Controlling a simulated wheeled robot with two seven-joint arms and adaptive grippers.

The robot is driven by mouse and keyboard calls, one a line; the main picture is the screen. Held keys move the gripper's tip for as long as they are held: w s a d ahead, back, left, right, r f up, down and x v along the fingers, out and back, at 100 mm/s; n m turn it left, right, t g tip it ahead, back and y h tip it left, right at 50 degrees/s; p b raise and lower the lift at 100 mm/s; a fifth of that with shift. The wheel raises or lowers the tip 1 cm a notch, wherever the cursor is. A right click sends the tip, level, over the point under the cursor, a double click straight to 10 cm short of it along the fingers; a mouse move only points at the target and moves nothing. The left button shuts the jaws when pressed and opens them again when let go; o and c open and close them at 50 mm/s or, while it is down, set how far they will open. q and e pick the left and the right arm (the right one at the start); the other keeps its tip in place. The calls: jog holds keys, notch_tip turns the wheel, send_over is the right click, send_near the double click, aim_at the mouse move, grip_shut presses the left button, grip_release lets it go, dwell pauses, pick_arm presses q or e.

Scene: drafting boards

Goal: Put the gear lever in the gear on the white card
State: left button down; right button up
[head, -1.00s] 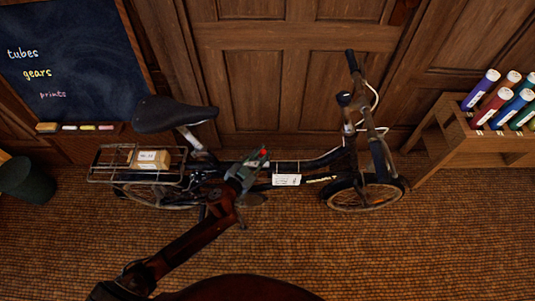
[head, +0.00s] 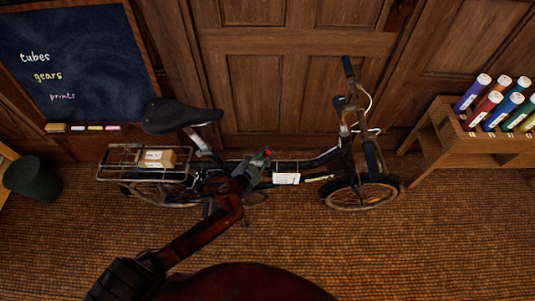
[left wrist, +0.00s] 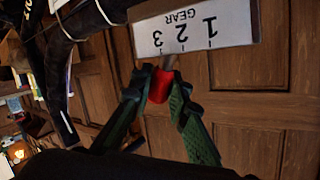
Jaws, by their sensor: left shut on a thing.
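My left gripper (head: 262,158) is at the middle of the bicycle (head: 325,158) in the head view. In the left wrist view its green fingers (left wrist: 160,92) are shut on the lever's red knob (left wrist: 160,84). Beyond the knob is a white gear plate (left wrist: 235,22), upside down in this view, marked GEAR with 1, 2 and 3. The lever's tip appears near the 2 and 3 marks; I cannot tell which it points to. A small white card (head: 286,179) hangs on the bicycle frame right of the gripper, its writing too small to read. My right gripper is not in view.
A wooden door (head: 265,95) stands behind the bicycle. A parcel (head: 166,157) sits in its rear rack. A chalkboard (head: 75,40) is at left, a dark bin (head: 32,180) below it. A stand (head: 440,140) with coloured tubes is at right. The front floor is open.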

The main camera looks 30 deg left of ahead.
pick_arm(q)
jog(key=c, duration=1.8)
grip_release()
jog(key=v, duration=1.2)
jog(key=shift+d+r, duration=0.1)
